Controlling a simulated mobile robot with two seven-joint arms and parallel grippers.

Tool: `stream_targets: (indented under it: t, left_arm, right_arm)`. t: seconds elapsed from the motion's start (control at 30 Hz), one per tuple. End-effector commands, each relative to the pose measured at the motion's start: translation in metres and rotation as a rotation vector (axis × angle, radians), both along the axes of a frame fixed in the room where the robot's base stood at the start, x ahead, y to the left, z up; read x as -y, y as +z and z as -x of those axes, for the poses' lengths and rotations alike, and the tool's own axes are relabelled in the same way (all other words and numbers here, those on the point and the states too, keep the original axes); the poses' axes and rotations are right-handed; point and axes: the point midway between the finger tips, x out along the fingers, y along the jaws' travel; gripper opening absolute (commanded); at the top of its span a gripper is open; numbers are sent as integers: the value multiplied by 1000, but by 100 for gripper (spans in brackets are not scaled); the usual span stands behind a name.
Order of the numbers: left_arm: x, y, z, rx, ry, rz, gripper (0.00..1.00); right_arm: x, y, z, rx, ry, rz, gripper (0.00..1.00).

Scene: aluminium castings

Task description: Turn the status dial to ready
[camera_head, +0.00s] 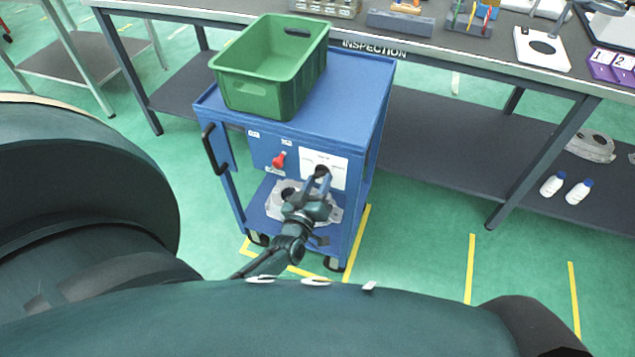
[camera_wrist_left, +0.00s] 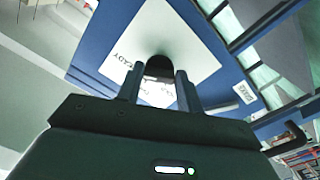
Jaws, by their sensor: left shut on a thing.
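The status dial (camera_head: 321,171) is a dark knob on a white label plate (camera_head: 337,160) on the front of the blue cart (camera_head: 378,110). My left gripper (camera_head: 318,182) reaches up to the plate and is shut on the dial. In the left wrist view the dark dial (camera_wrist_left: 158,66) sits between the two fingers of my left gripper (camera_wrist_left: 160,85), in front of the white plate (camera_wrist_left: 185,40). Part of a word ending in "ADY" shows left of the dial. The dial's pointer direction cannot be made out. My right gripper is not in view.
The inspection bench (camera_head: 430,60) is behind. Green floor is free at right.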

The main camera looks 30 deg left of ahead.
Motion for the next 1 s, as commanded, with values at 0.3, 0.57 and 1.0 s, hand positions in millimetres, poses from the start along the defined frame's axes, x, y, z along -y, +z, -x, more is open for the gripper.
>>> stream_targets:
  t: [0.3,0.57,1.0]
  left_arm:
    - [0,0,0,-1,-1,-4,49]
    - [0,0,0,0,-1,-2,58]
    - [13,0,54,-4,-1,0,58]
  right_arm:
    - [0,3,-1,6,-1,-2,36]
    - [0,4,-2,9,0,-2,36]
    - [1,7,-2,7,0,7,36]
